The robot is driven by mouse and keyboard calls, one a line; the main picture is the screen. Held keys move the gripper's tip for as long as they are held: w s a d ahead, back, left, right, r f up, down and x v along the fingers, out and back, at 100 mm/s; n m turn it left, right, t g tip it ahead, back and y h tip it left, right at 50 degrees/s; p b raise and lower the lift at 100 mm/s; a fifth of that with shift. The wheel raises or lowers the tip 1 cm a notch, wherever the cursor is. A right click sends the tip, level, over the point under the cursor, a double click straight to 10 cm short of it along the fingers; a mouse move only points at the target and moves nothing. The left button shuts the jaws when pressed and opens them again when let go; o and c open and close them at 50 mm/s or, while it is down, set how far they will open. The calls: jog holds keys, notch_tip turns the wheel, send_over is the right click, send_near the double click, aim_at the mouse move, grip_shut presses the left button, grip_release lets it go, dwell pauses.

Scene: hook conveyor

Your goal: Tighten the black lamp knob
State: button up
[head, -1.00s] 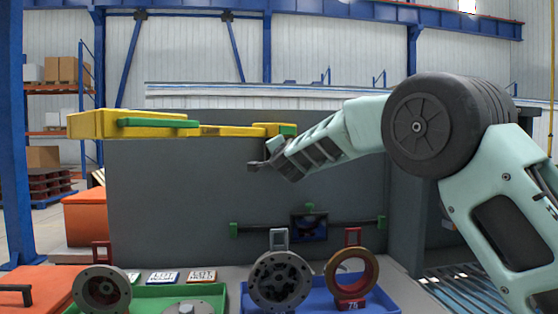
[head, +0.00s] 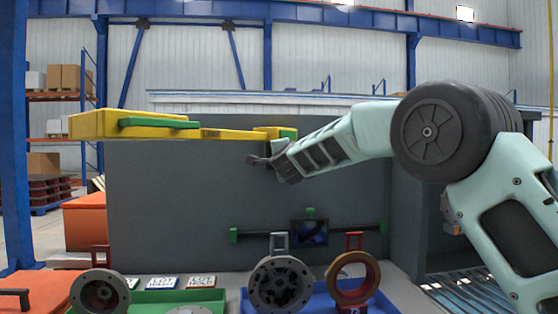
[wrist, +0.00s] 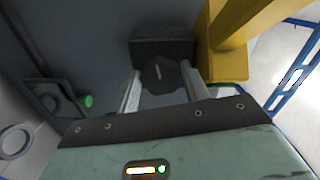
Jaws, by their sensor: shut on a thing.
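The yellow lamp arm (head: 130,124) with green parts reaches in from the left in the head view, in front of a dark grey panel. Its yellow end (wrist: 228,62) also shows at the right of the wrist view. The black lamp knob (wrist: 161,73) is a dark faceted piece with a light mark on its face, in front of a dark block. My gripper (wrist: 162,88) has one finger on each side of the knob and is shut on it. In the head view my gripper (head: 262,160) is at the lamp arm's right end, where the knob is hard to make out.
A blue tray (head: 318,291) and a green tray (head: 150,296) with round metal parts stand below. A dark rail with green ends (head: 234,236) crosses the panel. An orange box (head: 85,222) stands left. Open space lies between lamp arm and trays.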

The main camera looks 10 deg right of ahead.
jog(key=o, duration=1)
jog(key=shift+f, duration=0.15)
jog(key=s+b, duration=0.1)
jog(key=s, duration=0.4)
jog(key=s+a, duration=0.1)
jog(key=s, duration=0.5)
jog(key=s+b, duration=0.1)
jog(key=s, duration=0.5)
jog(key=shift+s+a+b, duration=0.2)
jog(key=shift+a+b, duration=0.05)
jog(key=shift+b, duration=0.05)
